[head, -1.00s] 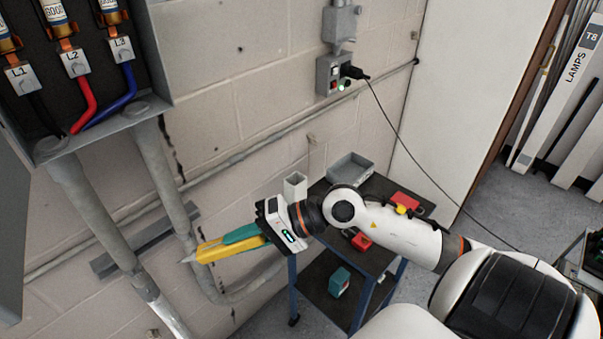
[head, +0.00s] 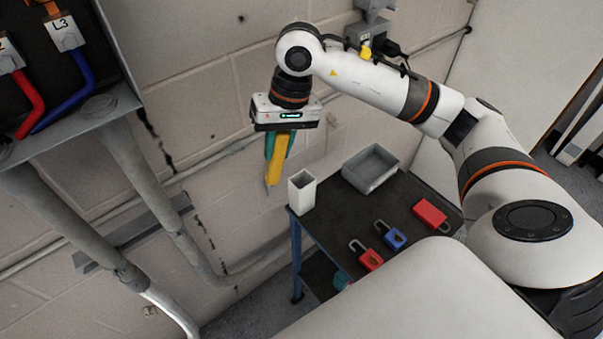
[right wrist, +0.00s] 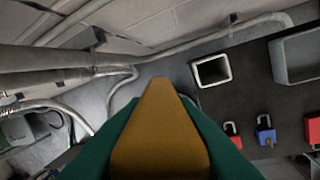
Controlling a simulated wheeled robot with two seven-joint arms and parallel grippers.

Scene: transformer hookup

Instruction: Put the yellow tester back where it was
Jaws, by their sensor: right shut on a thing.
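My right gripper (head: 279,132) is shut on the yellow tester (head: 275,172) and points down. The tester hangs nearly upright, tip down, in front of the block wall, to the left of and above the cart. It fills the lower middle of the right wrist view (right wrist: 160,130), with the green fingers on both sides. A light-grey square open-topped holder (head: 301,192) stands at the cart's left back corner; in the right wrist view its opening (right wrist: 211,70) looks empty. The tester is apart from it. My left gripper is not in view.
Grey conduits (head: 150,190) run down the wall at left, below the open electrical cabinet.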

